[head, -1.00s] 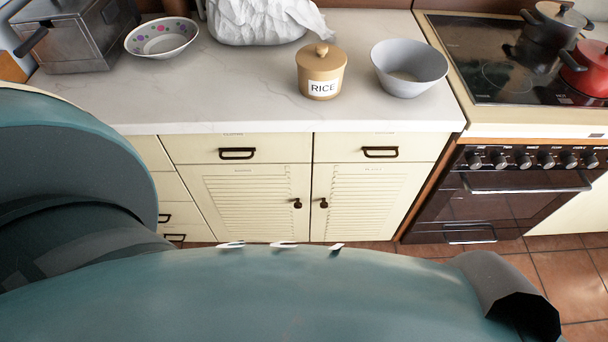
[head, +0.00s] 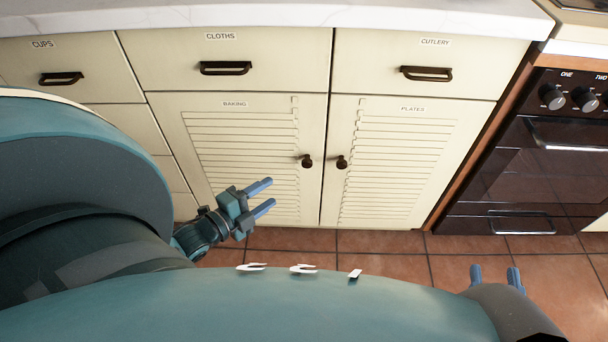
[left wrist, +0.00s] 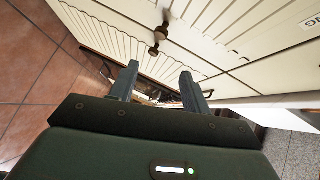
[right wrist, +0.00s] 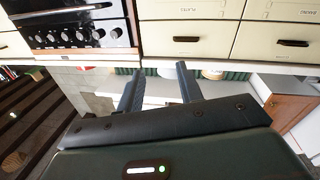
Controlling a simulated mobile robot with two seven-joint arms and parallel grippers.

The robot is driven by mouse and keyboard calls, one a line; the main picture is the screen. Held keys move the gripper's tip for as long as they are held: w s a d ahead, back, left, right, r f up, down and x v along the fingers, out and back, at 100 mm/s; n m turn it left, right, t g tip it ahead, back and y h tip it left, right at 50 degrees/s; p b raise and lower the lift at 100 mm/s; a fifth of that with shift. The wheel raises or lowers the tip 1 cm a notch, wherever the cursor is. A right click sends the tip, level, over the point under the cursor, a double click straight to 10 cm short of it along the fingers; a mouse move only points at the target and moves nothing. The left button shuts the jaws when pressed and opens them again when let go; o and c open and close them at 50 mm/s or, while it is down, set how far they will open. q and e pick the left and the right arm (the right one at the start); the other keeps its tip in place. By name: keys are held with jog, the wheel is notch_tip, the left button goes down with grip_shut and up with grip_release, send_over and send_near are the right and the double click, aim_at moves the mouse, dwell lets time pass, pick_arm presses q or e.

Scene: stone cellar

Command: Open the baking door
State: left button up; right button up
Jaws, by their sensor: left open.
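The baking door (head: 240,150) is a cream louvred cupboard door labelled BAKING, under the cloths drawer. It looks shut. Its dark round knob (head: 306,161) sits near its right edge. My left gripper (head: 271,192) is open and empty in front of the door's lower part, below and left of the knob. In the left wrist view its fingers (left wrist: 158,78) are apart, and two dark knobs show beyond them, with no contact visible. My right gripper (head: 495,274) is low at the right, in front of the floor tiles. Its fingers (right wrist: 157,72) are apart and empty.
The plates door (head: 395,150), with its own knob (head: 341,162), adjoins at the right. Above are the cloths drawer (head: 225,60) and cutlery drawer (head: 425,62), both shut with bar handles. The oven (head: 525,170) stands further right. Floor tiles (head: 380,265) before the cupboards are clear.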

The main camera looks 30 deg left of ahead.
aim_at(305, 166)
pick_arm(q)
jog(key=w+f+m+b, duration=0.1)
jog(key=w+b, duration=0.1)
jog(key=w, duration=0.2)
jog(key=w+d+f+m+t+h+b, duration=0.1)
jog(key=w+b, duration=0.2)
jog(key=w, duration=0.2)
jog(key=w+f+m+b, duration=0.1)
jog(key=w+b, duration=0.2)
jog(key=w, duration=0.2)
jog(key=shift+d, duration=0.15)
pick_arm(e)
jog(key=a+f+y, duration=0.1)
jog(key=a+t+y, duration=0.1)
jog(key=shift+s+a+f+y, duration=0.25)
jog(key=shift+s+f+y, duration=0.15)
pick_arm(q)
jog(key=shift+c, duration=0.6)
pick_arm(e)
jog(key=shift+r, duration=0.1)
pick_arm(q)
jog(key=c, duration=0.3)
grip_shut()
